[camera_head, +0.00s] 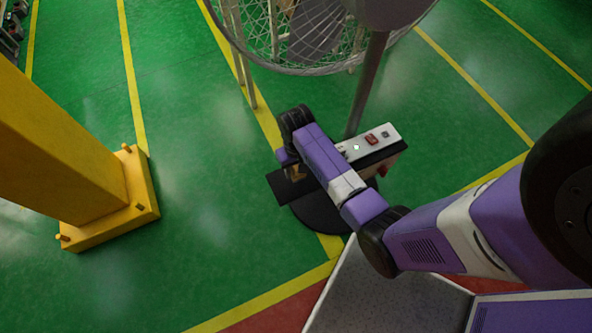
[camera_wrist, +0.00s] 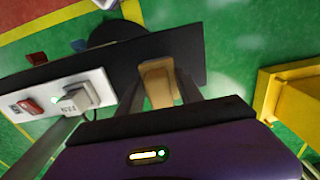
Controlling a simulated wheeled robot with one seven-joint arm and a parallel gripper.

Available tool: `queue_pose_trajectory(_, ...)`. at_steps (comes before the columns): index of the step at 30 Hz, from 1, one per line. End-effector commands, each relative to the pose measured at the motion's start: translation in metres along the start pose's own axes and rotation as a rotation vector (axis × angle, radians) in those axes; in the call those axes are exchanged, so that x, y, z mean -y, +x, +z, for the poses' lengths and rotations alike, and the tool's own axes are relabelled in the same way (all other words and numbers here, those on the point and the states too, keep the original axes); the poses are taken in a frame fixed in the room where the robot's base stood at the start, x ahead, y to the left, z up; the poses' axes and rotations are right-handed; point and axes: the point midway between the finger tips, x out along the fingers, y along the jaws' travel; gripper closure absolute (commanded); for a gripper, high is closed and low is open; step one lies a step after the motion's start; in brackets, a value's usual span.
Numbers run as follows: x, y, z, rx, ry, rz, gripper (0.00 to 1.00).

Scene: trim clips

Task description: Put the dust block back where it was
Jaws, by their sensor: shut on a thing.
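A small tan block, which I take for the dust block (camera_wrist: 158,82), is between the two dark fingers of my gripper (camera_wrist: 160,90) in the wrist view. My gripper is shut on it. In the body camera view my gripper (camera_head: 293,172) is over the left end of a black ledge (camera_head: 278,186), and only a little of the tan block shows. The ledge (camera_wrist: 192,50) lies behind the block in the wrist view. I cannot tell whether the block touches it. Beside the ledge is a white socket panel (camera_head: 352,150) with a red switch (camera_head: 371,140).
A white plug (camera_wrist: 76,100) with a dark cord sits in the panel. A red piece (camera_wrist: 37,58) and a blue piece (camera_wrist: 79,45) show by the ledge's far edge. A yellow post (camera_head: 60,150) stands left, with open green floor between.

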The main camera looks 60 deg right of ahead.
Motion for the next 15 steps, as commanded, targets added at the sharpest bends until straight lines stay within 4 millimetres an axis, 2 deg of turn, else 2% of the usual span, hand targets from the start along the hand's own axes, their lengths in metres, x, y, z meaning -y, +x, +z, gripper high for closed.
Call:
queue_pose_trajectory(5, 0.0, 0.013, 0.0, 0.001, 0.0, 0.0, 0.89)
queue_pose_trajectory(11, 0.0, 0.04, 0.0, 0.001, 0.0, 0.0, 0.89)
queue_pose_trajectory(15, 0.0, 0.045, -0.001, -0.001, 0.0, 0.0, 0.89)
